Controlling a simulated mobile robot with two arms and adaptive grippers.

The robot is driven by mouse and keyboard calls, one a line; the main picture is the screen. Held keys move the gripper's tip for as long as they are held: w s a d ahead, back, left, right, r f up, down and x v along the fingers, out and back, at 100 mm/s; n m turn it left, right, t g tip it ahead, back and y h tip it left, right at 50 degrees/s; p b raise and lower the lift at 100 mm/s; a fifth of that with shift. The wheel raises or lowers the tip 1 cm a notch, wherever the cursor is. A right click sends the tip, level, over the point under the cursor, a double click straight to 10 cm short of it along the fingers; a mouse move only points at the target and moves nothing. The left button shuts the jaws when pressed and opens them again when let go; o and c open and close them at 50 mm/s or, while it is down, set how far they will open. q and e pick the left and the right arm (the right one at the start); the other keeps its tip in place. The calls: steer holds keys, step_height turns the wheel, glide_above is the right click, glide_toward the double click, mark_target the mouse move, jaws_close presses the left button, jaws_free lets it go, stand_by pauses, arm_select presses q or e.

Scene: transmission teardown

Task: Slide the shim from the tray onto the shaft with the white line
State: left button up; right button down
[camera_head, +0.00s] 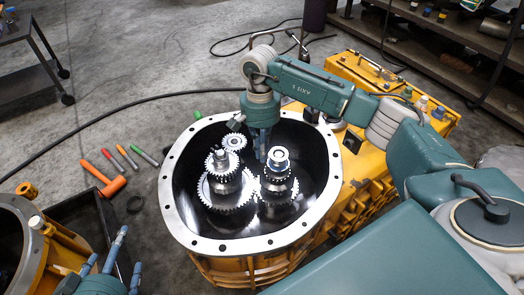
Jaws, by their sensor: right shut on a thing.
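My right gripper (261,157) reaches down into the open transmission housing (167,190). Its blue fingers are shut at the left side of the right-hand shaft's (278,155) pale ringed top. The shim between the fingertips is too small to make out, and I cannot tell whether it is around the shaft. A white line on the shaft is not clear at this size. A second shaft (221,157) with gears stands to the left. My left gripper (112,262) is at the lower left, its blue fingers apart and empty, away from the housing.
A dark tray (73,207) is at the left, partly covered by my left gripper. Another orange housing (18,240) is at the lower left. A shelf (450,70) stands at the upper right.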

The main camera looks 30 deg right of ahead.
steer(key=shift+f, duration=0.35)
steer(key=shift+f+b, duration=0.35)
steer(key=shift+b, duration=0.15)
steer(key=shift+f+b, duration=0.45)
steer(key=shift+f, duration=0.2)
steer(key=c, duration=2.1)
jaws_free()
steer(key=o, duration=0.7)
arm_select(q)
steer(key=w+d+r+t+h, duration=0.1)
steer(key=w+d+r+t, duration=0.1)
steer(key=w+r+t, duration=0.3)
step_height(320, 180, up, 5)
steer(key=shift+d+f+h, duration=0.15)
steer(key=shift+d+h, duration=0.15)
arm_select(e)
steer(key=shift+o, duration=0.2)
arm_select(q)
steer(key=shift+a+f, duration=0.1)
